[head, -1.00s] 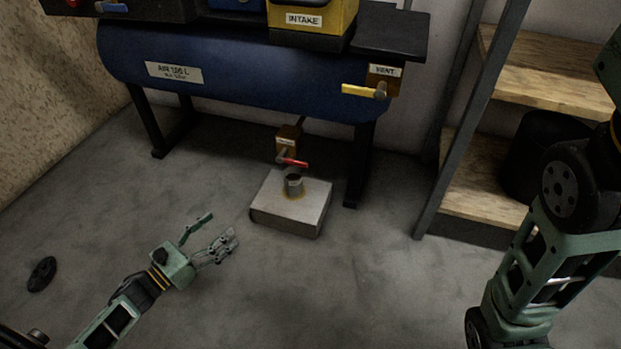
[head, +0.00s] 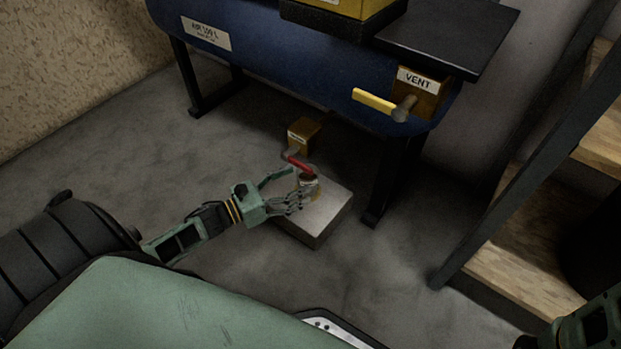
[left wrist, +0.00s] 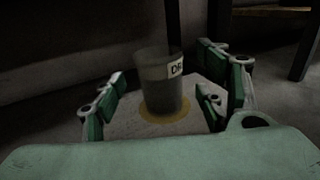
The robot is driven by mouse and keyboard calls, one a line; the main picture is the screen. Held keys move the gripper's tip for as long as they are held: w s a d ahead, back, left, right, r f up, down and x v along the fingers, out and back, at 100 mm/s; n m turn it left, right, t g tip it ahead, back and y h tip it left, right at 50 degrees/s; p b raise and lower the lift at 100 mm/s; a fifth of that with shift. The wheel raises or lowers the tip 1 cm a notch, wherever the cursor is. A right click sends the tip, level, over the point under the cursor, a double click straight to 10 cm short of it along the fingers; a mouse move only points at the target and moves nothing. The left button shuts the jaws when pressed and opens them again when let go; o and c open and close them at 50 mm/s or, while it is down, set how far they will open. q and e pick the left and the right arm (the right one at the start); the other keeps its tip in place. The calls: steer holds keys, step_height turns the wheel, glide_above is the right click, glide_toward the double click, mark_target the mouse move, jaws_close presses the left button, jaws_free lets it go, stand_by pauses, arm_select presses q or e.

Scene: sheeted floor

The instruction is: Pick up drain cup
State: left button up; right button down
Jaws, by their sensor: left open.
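The drain cup (left wrist: 160,85) is a small grey cup with a white label, partly readable as "DR". It stands upright on a yellow ring on a pale block (head: 322,222) under the blue tank. In the head view the cup (head: 309,184) is partly covered by my fingers and sits just below the red-handled drain valve. My left gripper (head: 296,190) is open at the near left side of the cup. In the left wrist view its fingers (left wrist: 160,100) stand to either side of the cup, with gaps visible.
The red valve handle (head: 299,163) is close above the cup and my fingers. The blue tank (head: 290,60) hangs over the area, with a black leg (head: 381,180) to the right. A yellow vent handle (head: 375,101) juts out. Wooden shelving (head: 520,240) stands at right.

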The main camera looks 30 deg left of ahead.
mark_target(299, 181)
arm_select(q)
steer(key=b+x, duration=0.2)
steer(key=x, duration=0.1)
steer(key=shift+w+d+f, duration=0.15)
steer(key=shift+w, duration=0.2)
steer(key=shift+w+d, duration=0.15)
steer(key=shift+w, duration=0.2)
steer(key=shift+r, duration=0.2)
steer(key=c, duration=1.3)
steer(key=shift+c, duration=0.2)
